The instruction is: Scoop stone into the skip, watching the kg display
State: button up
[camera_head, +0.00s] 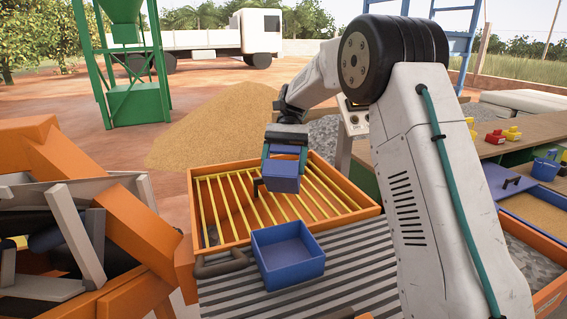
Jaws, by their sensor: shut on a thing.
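My gripper (287,138) is shut on a blue scoop (281,182) and holds it above the orange hopper with yellow bars (222,205). Whether the scoop holds stone cannot be seen. A blue open box (288,252), which may be the skip, stands on the grey ribbed deck in front of the hopper. Its visible inside looks empty. Grey stone (522,258) lies in an orange-rimmed bin at the right, partly hidden by my arm. A small pale panel (354,119) stands behind my arm, perhaps the kg display. No reading on it is legible.
A blue-rimmed tray of sand (535,208) and another blue scoop (545,167) are at the right. Orange machinery (130,225) crowds the left. A sand heap (215,125) and a green frame (135,100) stand behind. The ribbed deck (345,270) is clear beside the box.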

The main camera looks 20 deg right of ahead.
jog(key=shift+r+t+h, duration=0.85)
jog(key=shift+t+h, duration=0.05)
jog(key=shift+t, duration=0.65)
jog(key=shift+r+t+h, duration=0.8)
jog(key=shift+t+h, duration=0.1)
jog(key=shift+t, duration=0.7)
jog(key=shift+r+t+h, duration=0.85)
jog(key=shift+t+h, duration=0.05)
jog(key=shift+t, duration=0.65)
